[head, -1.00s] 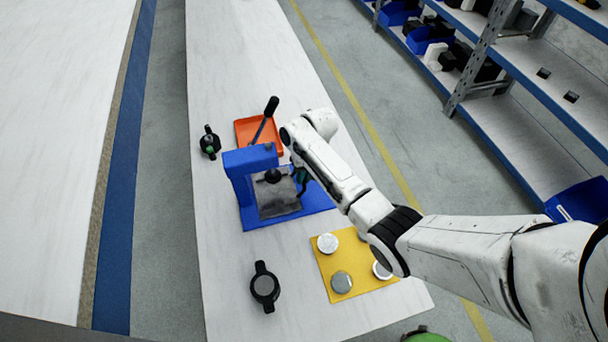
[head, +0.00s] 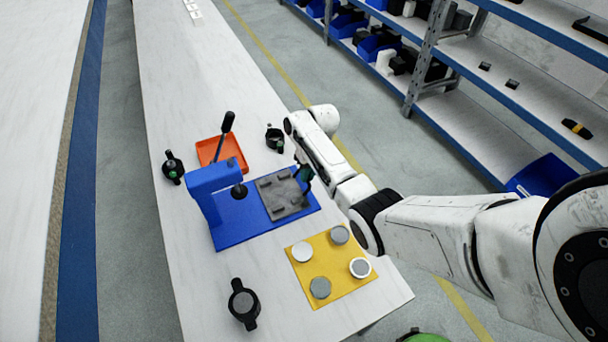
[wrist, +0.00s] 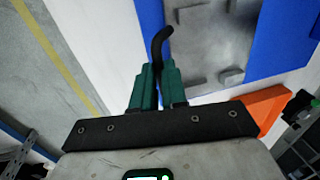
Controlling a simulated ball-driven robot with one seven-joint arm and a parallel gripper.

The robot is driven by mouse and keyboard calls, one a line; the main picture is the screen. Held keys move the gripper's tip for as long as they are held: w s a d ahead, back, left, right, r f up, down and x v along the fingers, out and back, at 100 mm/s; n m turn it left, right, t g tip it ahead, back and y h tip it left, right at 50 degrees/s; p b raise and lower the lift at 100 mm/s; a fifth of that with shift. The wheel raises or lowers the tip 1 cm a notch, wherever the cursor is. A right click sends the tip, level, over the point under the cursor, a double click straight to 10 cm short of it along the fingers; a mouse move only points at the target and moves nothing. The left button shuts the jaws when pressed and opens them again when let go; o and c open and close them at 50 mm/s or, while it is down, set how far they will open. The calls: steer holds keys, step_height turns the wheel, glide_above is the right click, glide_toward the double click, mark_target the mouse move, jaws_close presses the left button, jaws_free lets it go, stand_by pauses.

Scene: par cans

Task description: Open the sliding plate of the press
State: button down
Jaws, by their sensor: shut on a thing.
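The blue press (head: 218,184) stands on the white table with its blue base plate (head: 238,231) under it. Its grey sliding plate (head: 280,195), with several raised blocks on top, sits to the right of the press head, out from under it. It also shows in the wrist view (wrist: 205,48). My gripper (head: 305,178) is at the right edge of the sliding plate. In the wrist view, its green fingers (wrist: 158,85) are shut on a black curved handle (wrist: 162,42) beside the plate. The handle is mostly hidden in the head view.
An orange tray (head: 208,150) lies behind the press. A yellow mat (head: 318,270) with several round discs lies in front. Black round holders stand at the left (head: 172,166), front (head: 243,303) and back right (head: 275,138). Shelving is at the right.

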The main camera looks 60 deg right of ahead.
steer(key=c, duration=1.2)
jaws_free()
steer(key=shift+o, duration=0.2)
steer(key=shift+r, duration=0.1)
step_height(320, 180, up, 10)
steer(key=s+d, duration=0.1)
steer(key=shift+d+r, duration=0.25)
steer(key=shift+d, duration=0.05)
steer(key=shift+f, duration=0.1)
